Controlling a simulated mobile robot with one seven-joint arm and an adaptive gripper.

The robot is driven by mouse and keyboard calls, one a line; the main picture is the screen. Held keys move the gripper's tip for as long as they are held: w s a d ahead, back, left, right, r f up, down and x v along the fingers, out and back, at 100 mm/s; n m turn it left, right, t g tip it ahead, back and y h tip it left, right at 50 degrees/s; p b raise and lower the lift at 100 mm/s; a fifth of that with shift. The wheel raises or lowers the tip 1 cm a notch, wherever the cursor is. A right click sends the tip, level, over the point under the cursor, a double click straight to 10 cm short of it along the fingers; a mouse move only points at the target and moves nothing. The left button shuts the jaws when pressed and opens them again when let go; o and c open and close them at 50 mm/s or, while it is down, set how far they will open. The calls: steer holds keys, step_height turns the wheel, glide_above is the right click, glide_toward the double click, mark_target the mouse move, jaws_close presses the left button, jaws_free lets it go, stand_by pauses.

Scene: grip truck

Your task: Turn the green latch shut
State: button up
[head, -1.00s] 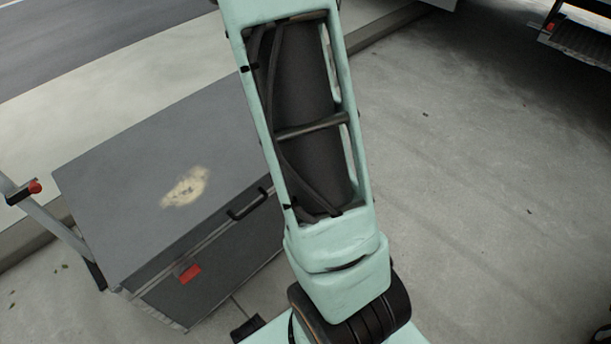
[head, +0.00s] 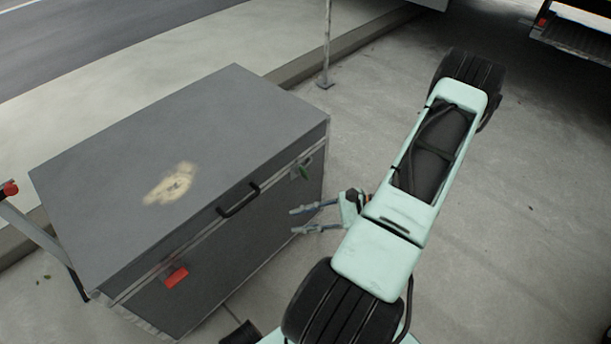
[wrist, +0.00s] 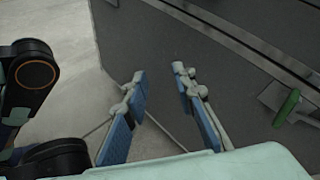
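The green latch (head: 304,171) is on the front face of the grey case (head: 90,180), near its right end, just under the lid seam. In the wrist view the latch (wrist: 287,108) shows at the right as a green tab on a metal plate, tilted from upright. My gripper (head: 295,221) is open and empty, its blue-padded fingers pointing at the case front, below and beside the latch. In the wrist view the gripper (wrist: 160,78) has a clear gap between its fingers, and the latch lies outside that gap, to the right.
A red latch (head: 176,277) is on the case front at the left, and a black handle (head: 238,200) is between the two latches. A pole (head: 326,45) stands behind the case. The pavement right of my arm is clear.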

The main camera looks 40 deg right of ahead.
steer(key=w+d+m+t+h, duration=0.2)
steer(key=d+m+t, duration=0.3)
steer(key=m+t+h+b, duration=0.2)
steer(key=m+t+h, duration=0.2)
steer(key=m+h, duration=0.1)
glide_toward(307, 174)
steer(key=b+x, duration=0.2)
steer(key=x, duration=0.9)
jaws_close()
